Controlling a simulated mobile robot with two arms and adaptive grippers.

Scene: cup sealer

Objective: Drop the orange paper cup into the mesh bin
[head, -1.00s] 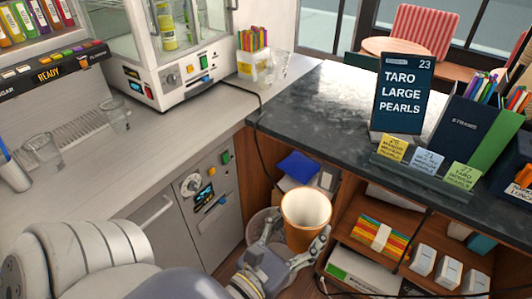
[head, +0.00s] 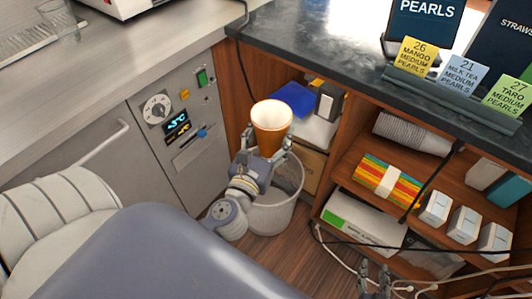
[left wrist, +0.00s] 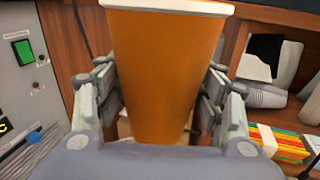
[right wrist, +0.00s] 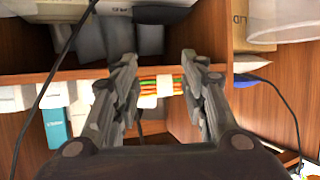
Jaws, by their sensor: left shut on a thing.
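The orange paper cup (head: 271,126) is upright, mouth up, and held in my left gripper (head: 266,150). In the left wrist view the cup (left wrist: 163,75) fills the gap between the fingers, which press on both sides. The mesh bin (head: 273,215) stands on the floor between the grey cabinet and the wooden shelves. In the head view the cup appears above and behind the bin's opening; its exact height over it cannot be told. My left gripper hides part of the bin. My right gripper (head: 375,277) is low in front of the shelves; its fingers (right wrist: 160,95) are apart and empty.
The dark counter (head: 310,45) overhangs the shelves. The shelves hold an orange-striped stack (head: 383,178), white boxes (head: 464,225) and a stack of cups (head: 412,135). A black cable (head: 400,244) crosses in front of the shelves. The grey cabinet (head: 180,150) borders the bin's left.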

